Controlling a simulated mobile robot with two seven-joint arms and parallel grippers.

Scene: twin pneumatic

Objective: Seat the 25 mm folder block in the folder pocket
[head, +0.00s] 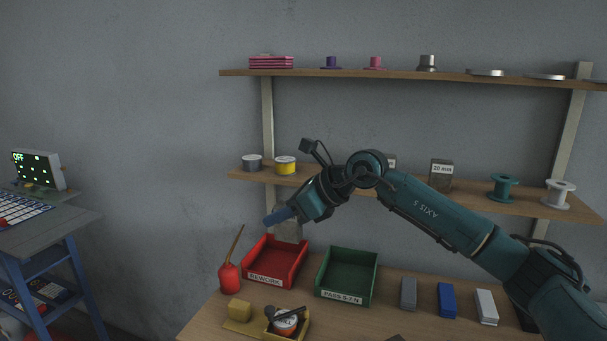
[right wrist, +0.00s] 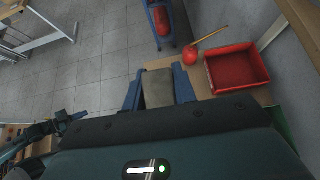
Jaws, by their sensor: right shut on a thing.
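The folder pocket cannot be made out in either view. What looks like my left gripper (right wrist: 77,116) is small and dark at the left of the right wrist view; its jaws are unclear.
A red bin (head: 262,278), a green bin (head: 333,296) and a red oil can (head: 229,277) stand on the bench below. A 20 mm block (head: 441,174) is on the middle shelf (head: 330,185). A blue-framed stand (head: 45,245) with a control panel (head: 37,169) is at far left.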

